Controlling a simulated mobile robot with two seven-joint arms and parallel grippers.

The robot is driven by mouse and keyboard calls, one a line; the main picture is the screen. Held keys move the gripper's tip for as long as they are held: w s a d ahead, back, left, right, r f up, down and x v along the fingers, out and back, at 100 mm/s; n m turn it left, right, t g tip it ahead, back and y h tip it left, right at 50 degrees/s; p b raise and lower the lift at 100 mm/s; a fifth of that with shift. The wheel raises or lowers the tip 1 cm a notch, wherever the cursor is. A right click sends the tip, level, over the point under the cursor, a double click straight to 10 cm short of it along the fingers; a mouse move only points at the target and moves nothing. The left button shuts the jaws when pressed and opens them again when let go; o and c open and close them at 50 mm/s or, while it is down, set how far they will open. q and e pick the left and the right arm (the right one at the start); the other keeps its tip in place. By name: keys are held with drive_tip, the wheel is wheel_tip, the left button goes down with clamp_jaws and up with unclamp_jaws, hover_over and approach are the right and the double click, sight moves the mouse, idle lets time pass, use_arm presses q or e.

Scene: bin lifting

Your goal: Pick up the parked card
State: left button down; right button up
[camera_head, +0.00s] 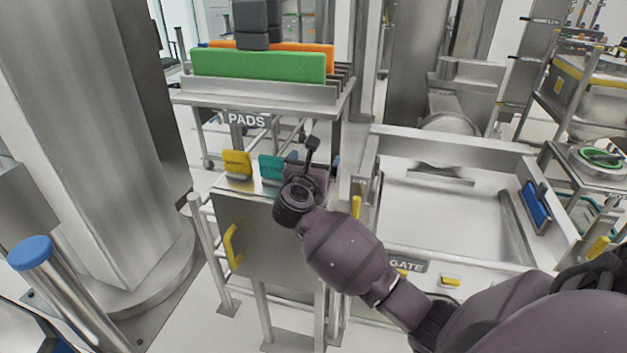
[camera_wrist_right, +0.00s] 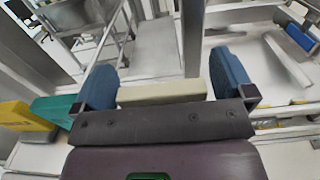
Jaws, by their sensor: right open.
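My right gripper (camera_head: 312,166) is over the right end of a metal stand's top. In the wrist view the right gripper (camera_wrist_right: 165,82) is open, with its two blue fingers spread. A cream card (camera_wrist_right: 160,93) shows between the fingers, with gaps to them; I cannot tell whether it touches either. It is hidden behind my gripper in the head view. A teal card (camera_head: 271,168) and a yellow card (camera_head: 237,163) stand to the left on the same stand top (camera_head: 262,187). Which card is the parked one is not marked. My left gripper is not in view.
A rack labelled PADS (camera_head: 248,119) behind holds a green pad (camera_head: 258,67) and an orange pad (camera_head: 330,51). To the right is a metal tray (camera_head: 440,215) with a GATE label (camera_head: 406,265) at its front.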

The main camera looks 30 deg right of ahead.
drive_tip(key=shift+w+d, duration=0.2)
drive_tip(key=shift+d, duration=0.05)
drive_tip(key=c, duration=0.8)
drive_tip(key=shift+c, duration=0.2)
drive_tip(key=shift+r, duration=0.1)
